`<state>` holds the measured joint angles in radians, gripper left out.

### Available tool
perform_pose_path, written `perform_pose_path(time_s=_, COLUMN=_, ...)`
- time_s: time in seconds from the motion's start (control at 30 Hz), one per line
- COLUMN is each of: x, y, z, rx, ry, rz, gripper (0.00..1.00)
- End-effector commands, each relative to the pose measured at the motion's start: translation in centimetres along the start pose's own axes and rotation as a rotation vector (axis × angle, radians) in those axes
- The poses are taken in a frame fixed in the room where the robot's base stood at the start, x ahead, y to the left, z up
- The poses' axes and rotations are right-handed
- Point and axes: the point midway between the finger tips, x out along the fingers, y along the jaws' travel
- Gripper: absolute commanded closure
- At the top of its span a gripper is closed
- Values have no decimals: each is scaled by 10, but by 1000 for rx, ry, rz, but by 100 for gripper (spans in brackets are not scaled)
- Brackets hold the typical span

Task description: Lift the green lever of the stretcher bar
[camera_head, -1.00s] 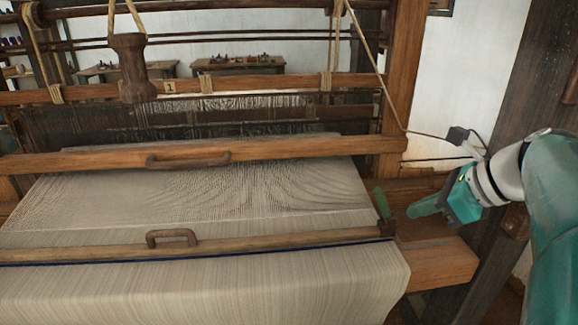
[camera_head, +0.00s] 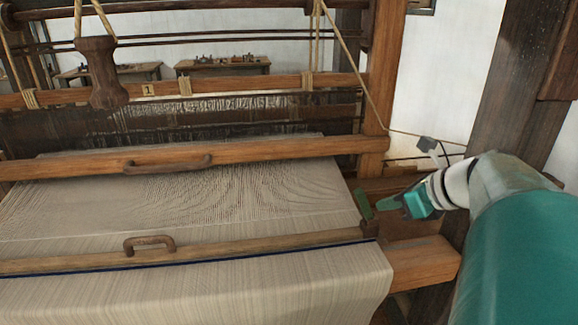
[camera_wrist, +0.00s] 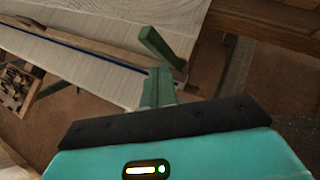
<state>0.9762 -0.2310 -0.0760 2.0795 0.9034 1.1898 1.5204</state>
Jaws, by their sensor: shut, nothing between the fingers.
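The green lever (camera_head: 363,204) stands up, slightly tilted, at the right end of the wooden stretcher bar (camera_head: 210,250), which lies across the cloth. My gripper (camera_head: 382,205) is shut and empty just right of the lever, its green fingers pointing left at it. In the wrist view the lever (camera_wrist: 160,46) is a tilted green bar just beyond the tips of my gripper (camera_wrist: 158,75). Whether the fingertips touch the lever I cannot tell. The lever's lower end is partly hidden behind the fingertips in the wrist view.
Pale woven cloth (camera_head: 200,297) covers the loom's front. A wooden beam with a handle (camera_head: 167,163) crosses behind the stretcher bar. A thick post (camera_head: 385,70) and a hanging cord (camera_head: 345,55) stand near my arm. A wooden beam end (camera_head: 425,262) lies below my gripper.

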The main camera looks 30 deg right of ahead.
Motion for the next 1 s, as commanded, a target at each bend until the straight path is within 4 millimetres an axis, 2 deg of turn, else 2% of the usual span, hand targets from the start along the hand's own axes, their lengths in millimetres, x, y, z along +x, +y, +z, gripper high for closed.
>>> perform_pose_path(time_s=0.1, x=15, y=-1, z=7, rx=-1, ry=1, rz=1, gripper=100)
perform_pose_path(time_s=0.2, x=22, y=-1, z=11, rx=-1, ry=0, rz=1, gripper=100)
perform_pose_path(time_s=0.63, x=25, y=0, z=13, rx=-8, ry=5, rz=-5, gripper=100)
perform_pose_path(time_s=1.0, x=33, y=14, z=16, rx=-143, ry=110, rz=-116, gripper=100)
